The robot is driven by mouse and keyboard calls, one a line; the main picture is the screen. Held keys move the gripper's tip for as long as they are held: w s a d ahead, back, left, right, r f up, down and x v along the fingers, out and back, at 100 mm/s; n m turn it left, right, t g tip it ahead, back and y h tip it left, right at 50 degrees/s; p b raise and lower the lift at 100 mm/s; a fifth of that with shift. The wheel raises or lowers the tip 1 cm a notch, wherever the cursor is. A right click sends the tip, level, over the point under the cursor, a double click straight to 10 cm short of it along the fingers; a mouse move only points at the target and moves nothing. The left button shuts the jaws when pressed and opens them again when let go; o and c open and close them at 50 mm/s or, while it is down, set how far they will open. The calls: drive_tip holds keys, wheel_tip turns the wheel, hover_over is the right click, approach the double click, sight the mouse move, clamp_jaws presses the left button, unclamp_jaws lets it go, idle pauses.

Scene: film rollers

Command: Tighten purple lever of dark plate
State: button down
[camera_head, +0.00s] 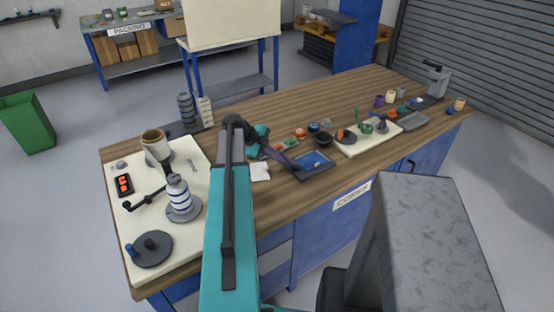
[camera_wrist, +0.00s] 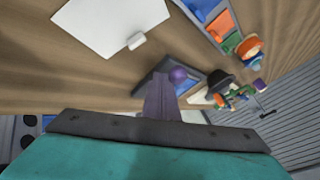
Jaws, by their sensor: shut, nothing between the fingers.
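The dark plate (camera_head: 325,174) with a blue inner area lies on the wooden bench, right of my gripper in the head view. It also shows in the wrist view (camera_wrist: 146,83), partly hidden by my fingers. A purple round knob (camera_wrist: 178,75) shows just beyond my fingertips in the wrist view; I take it for the lever's end. I cannot tell whether the fingers touch it. My gripper (camera_head: 295,166) reaches over the left edge of the plate with its fingers shut and empty. Its fingers (camera_wrist: 165,88) also show in the wrist view. The rest of the lever is hidden.
A cream board (camera_head: 200,245) on the left holds rollers, a dark lever and a round dark plate (camera_head: 152,250). Small coloured parts and bowls (camera_head: 323,139) stand behind the plate. Another cream board (camera_head: 352,150) lies to its right. The bench front strip is clear.

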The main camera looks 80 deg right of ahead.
drive_tip(key=shift+s+d+m+b, duration=0.1)
drive_tip(key=shift+d+m+b, duration=0.2)
drive_tip(key=shift+d+b, duration=0.35)
drive_tip(key=shift+a+r, duration=0.1)
drive_tip(key=shift+a, duration=0.05)
drive_tip(key=shift+s, duration=0.1)
drive_tip(key=shift+w+a+f+b, duration=0.2)
drive_tip(key=shift+w+a+b, duration=0.1)
drive_tip(key=shift+a+b, duration=0.15)
drive_tip(key=shift+w+a+f+b, duration=0.2)
drive_tip(key=shift+w+a+b, duration=0.25)
drive_tip(key=shift+a, duration=0.2)
drive_tip(key=shift+w+a+f+b, duration=0.15)
drive_tip(key=shift+w+a+b, duration=0.25)
drive_tip(key=shift+a, duration=0.2)
drive_tip(key=b+v, duration=0.2)
drive_tip(key=v, duration=0.8)
drive_tip(key=shift+w+d, duration=0.15)
drive_tip(key=shift+d, duration=0.05)
drive_tip(key=shift+r, duration=0.15)
